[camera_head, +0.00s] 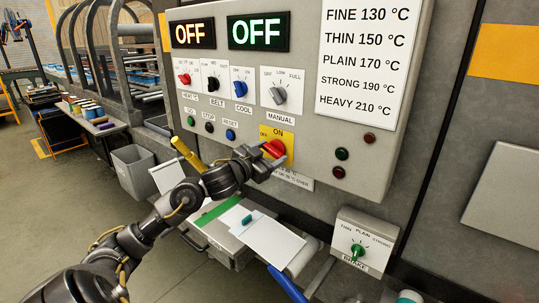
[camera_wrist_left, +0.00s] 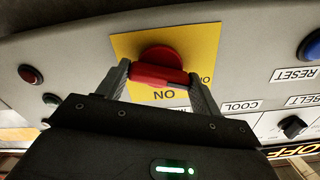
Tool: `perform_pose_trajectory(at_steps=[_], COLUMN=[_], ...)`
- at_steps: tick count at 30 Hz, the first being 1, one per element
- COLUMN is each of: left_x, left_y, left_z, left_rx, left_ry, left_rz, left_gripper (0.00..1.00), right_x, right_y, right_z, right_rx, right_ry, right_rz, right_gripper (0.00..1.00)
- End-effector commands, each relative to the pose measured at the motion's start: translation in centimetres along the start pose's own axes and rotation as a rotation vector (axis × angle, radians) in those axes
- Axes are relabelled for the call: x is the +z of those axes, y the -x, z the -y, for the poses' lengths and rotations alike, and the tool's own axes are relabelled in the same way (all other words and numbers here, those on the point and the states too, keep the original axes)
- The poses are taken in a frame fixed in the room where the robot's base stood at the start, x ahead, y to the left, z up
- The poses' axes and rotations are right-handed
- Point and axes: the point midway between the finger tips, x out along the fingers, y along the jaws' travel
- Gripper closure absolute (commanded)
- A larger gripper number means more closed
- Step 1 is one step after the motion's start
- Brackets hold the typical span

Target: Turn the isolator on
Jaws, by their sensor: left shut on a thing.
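The isolator is a red rotary knob (camera_head: 273,148) on a yellow plate (camera_head: 284,136) marked ON and OFF, low on the grey control panel in the head view. The red knob also shows in the left wrist view (camera_wrist_left: 160,68), where the plate appears upside down. My left gripper (camera_wrist_left: 160,82) is shut on the knob's handle, one finger on each side. In the head view the left gripper (camera_head: 266,160) reaches the knob from the lower left, and the handle lies tilted. My right gripper is in neither view.
Several dials, including a black one (camera_head: 213,82), a blue one (camera_head: 241,89) and a grey one (camera_head: 279,95), sit above the isolator. Two displays (camera_head: 258,31) read OFF. A green knob (camera_head: 357,251) is on a box at lower right. A clipboard (camera_head: 268,243) lies below.

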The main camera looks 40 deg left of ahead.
Motion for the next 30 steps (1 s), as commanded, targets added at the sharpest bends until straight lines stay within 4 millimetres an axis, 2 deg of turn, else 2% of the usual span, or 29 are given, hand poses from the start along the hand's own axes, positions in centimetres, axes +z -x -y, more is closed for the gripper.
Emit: perform_pose_trajectory(at_steps=[14, 30], left_x=[0.2, 0.3], left_y=[0.0, 0.0], left_z=[-0.1, -0.2], left_rx=[0.002, 0.002], left_ry=[-0.456, -0.953], left_rz=[0.0, -0.001], left_gripper=[0.57, 0.57], right_x=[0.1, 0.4], right_y=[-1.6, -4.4], right_z=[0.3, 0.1], right_rx=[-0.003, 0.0], right_ry=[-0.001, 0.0], right_rz=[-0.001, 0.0], right_gripper=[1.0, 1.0])
